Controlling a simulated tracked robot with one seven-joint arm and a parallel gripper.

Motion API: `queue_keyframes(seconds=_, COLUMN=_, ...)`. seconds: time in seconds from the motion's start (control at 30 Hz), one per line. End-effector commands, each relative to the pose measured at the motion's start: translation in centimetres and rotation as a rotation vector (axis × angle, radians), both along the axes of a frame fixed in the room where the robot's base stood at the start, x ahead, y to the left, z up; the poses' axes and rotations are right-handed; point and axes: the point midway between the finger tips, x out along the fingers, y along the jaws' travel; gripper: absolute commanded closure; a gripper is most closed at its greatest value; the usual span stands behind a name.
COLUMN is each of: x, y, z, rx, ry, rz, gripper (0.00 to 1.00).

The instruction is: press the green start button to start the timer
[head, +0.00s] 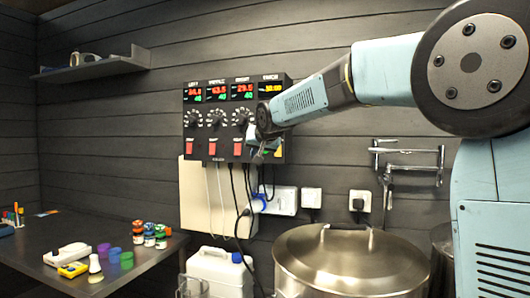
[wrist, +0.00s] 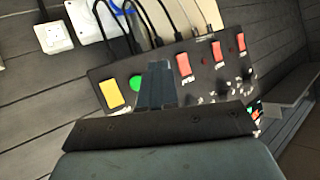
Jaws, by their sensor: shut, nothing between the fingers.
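The black control box (head: 228,150) hangs on the dark plank wall, with several lit displays along its top. The rightmost display (head: 271,88) shows yellow digits that look like 30:00. The green start button (wrist: 135,83) shows in the wrist view, just left of my fingers, beside a yellow button (wrist: 111,94). My gripper (wrist: 157,68) is shut and empty, its fingers in front of the box's face. I cannot tell whether the fingertips touch the box.
Red switches (wrist: 184,65) line the box to the right of my fingers in the wrist view. Cables hang below the box towards sockets (head: 285,200). A large steel kettle (head: 350,262) and a white canister (head: 215,272) stand below. A table (head: 35,245) with small items is at left.

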Motion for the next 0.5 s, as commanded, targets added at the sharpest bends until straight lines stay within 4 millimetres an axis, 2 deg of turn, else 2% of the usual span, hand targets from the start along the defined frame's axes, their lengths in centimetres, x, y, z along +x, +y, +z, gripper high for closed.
queue_keyframes(seconds=0.5, x=5.6, y=-2.1, z=-0.1, rx=0.001, ry=0.001, rz=-0.003, gripper=1.00)
